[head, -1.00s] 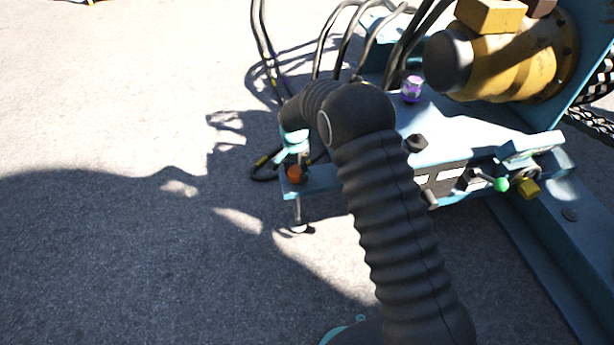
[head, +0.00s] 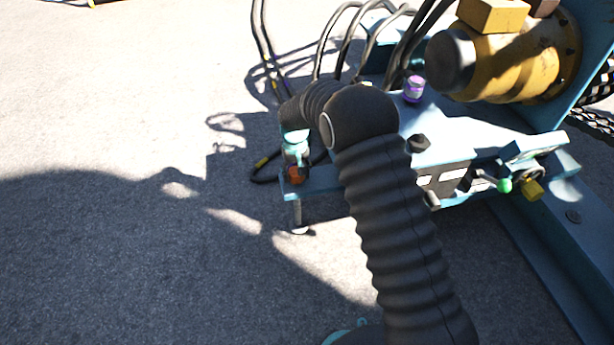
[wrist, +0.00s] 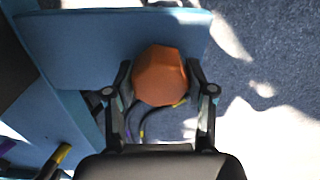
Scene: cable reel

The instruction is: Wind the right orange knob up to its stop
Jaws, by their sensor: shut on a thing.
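The orange knob (wrist: 162,76) is a faceted knob at the end of the blue control bench, and it fills the space between my fingers in the wrist view. My gripper (wrist: 160,85) is shut on it, with one dark finger against each side. In the head view the orange knob (head: 295,175) shows at the bench's left end, directly below my gripper (head: 295,165). My dark ribbed arm hides part of the bench. The knob's turn angle cannot be read.
The blue bench (head: 455,140) carries a purple knob (head: 413,88), a green-tipped lever (head: 504,185) and a yellow knob (head: 531,189). Black cables (head: 335,45) rise behind my arm. A yellow motor drum (head: 515,60) stands at the right. Open pavement lies left.

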